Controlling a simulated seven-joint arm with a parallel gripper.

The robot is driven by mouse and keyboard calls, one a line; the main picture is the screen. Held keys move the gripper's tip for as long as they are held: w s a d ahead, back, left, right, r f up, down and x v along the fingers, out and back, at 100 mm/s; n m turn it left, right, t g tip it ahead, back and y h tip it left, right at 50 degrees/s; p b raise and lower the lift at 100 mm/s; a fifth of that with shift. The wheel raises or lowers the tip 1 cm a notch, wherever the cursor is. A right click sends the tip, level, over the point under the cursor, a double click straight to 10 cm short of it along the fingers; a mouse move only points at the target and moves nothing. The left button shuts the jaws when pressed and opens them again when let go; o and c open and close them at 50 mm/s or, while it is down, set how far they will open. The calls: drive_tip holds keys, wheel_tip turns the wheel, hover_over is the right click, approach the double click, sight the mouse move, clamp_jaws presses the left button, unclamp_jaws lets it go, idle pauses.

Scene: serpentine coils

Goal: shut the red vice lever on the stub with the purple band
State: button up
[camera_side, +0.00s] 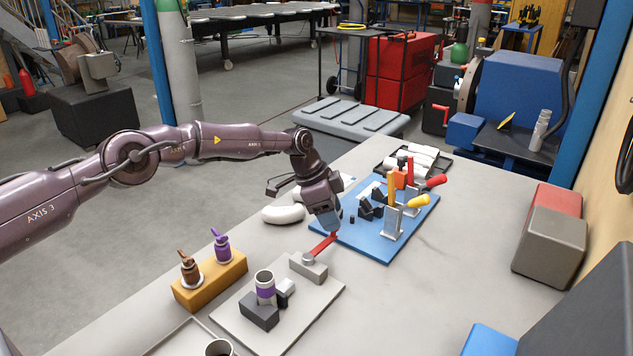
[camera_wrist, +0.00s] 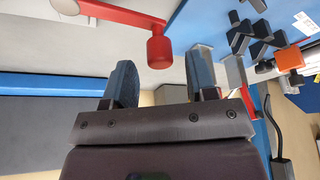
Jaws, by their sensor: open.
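The red vice lever (camera_side: 322,246) lies on a grey block (camera_side: 308,268) on a pale plate and points up and right toward my gripper (camera_side: 333,226). In the wrist view the lever's arm (camera_wrist: 105,14) ends in a round red knob (camera_wrist: 159,48). My gripper (camera_wrist: 163,80) is open; its two blue fingertips are on either side of the knob's line, with the knob just beyond them and not between them. The stub with the purple band (camera_side: 265,294) stands upright by a dark jaw block (camera_side: 259,312) and a lighter grey jaw piece (camera_side: 285,288). The wrist view does not show the stub.
An orange-brown block (camera_side: 208,284) holds a brown and a purple-topped piece. A blue board (camera_side: 370,240) with clamps, yellow and red handles is just behind and right of my gripper. A white curved piece (camera_side: 283,214) lies to the left. The table's right middle is clear.

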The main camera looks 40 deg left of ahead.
drive_tip(key=v, duration=1.1)
